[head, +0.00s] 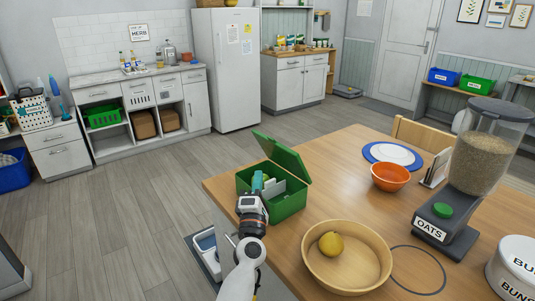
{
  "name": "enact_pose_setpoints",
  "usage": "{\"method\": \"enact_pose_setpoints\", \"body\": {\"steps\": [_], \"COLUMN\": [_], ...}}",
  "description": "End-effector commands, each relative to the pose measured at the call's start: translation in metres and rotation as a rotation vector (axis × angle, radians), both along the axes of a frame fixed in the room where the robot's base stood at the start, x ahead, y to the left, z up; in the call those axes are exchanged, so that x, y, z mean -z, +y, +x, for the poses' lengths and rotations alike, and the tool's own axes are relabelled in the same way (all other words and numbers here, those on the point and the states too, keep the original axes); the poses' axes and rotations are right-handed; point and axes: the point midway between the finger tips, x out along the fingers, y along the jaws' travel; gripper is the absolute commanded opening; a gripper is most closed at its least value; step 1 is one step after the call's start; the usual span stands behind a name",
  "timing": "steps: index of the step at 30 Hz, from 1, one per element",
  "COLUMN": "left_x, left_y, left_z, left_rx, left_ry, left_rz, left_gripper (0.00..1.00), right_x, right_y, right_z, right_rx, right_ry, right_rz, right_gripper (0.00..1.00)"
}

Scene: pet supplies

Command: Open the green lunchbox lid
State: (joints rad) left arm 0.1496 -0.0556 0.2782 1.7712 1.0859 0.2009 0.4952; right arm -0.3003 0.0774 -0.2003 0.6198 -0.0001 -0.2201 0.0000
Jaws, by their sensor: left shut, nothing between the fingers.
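The green lunchbox (289,207) stands on the wooden table near its left corner. Its green lid (282,156) is raised and tilted up over the box's far right side, so the inside shows. A pale divider or content shows inside the box. My right gripper is not in view.
A wooden bowl (316,271) with a yellow fruit (331,245) stands in front of the lunchbox. An orange bowl (391,177), a blue-rimmed plate (393,155) and an oats dispenser (457,197) stand to the right. The table (345,195) is bare between the lunchbox and the orange bowl.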

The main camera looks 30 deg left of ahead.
Motion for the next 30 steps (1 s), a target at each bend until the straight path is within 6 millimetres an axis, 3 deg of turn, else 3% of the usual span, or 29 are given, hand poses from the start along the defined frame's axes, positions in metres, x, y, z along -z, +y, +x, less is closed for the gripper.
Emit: {"method": "enact_pose_setpoints", "body": {"steps": [3, 8, 21, 30], "left_x": [0.016, 0.013, -0.017, -0.034], "left_y": [0.003, 0.009, 0.052, 0.042], "left_z": [-0.007, 0.002, 0.073, 0.103], "left_rx": [0.024, 0.030, 0.029, 0.029], "left_ry": [-0.039, -0.049, -0.048, -0.047], "left_rz": [-0.154, -0.185, -0.179, -0.179], "left_gripper": [0.00, 0.00, 0.00, 0.00], "right_x": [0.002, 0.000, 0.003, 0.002], "right_y": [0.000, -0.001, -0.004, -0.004], "right_z": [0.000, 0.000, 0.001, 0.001], "right_rx": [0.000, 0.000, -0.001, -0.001], "right_ry": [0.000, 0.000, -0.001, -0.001], "right_rz": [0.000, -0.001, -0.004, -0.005], "right_gripper": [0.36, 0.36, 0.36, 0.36]}}
